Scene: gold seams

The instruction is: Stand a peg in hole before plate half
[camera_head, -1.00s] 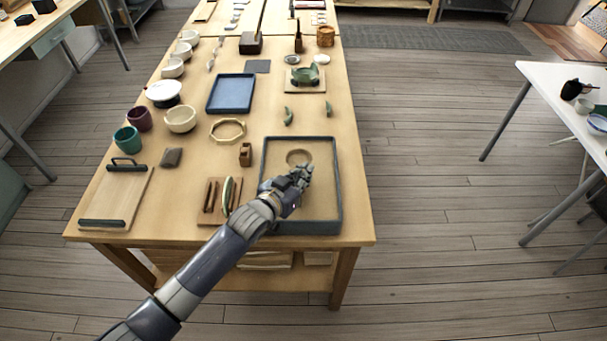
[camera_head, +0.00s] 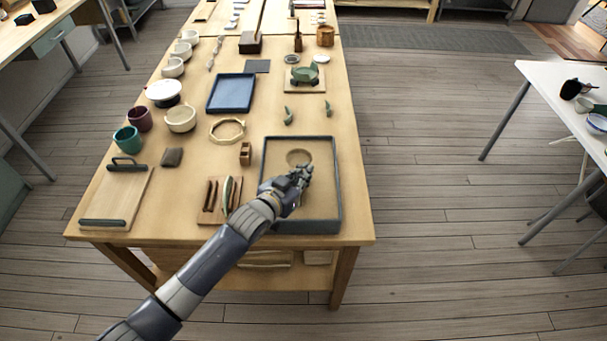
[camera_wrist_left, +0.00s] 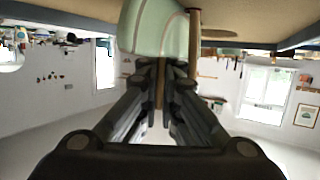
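My left gripper (camera_head: 303,174) is over the sand-coloured tray (camera_head: 340,190) in the head view. In the left wrist view, its fingers (camera_wrist_left: 160,70) are close together on a thin brown peg (camera_wrist_left: 159,88). A pale green plate half (camera_wrist_left: 152,28) with thin brownish seams stands close to the fingertips and hides the peg's end. Another wooden peg (camera_wrist_left: 194,40) stands upright beside it, apart from the fingers. The holes are hidden. In the head view, my gripper hides the plate half and pegs in the tray. My right gripper is not in view.
A wooden rack (camera_head: 204,216) holding a pale green piece (camera_head: 228,195) stands left of the tray. A small wooden block (camera_head: 245,154), an octagonal ring (camera_head: 227,129) and a blue tray (camera_head: 231,93) lie farther back. The tray's right part is clear.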

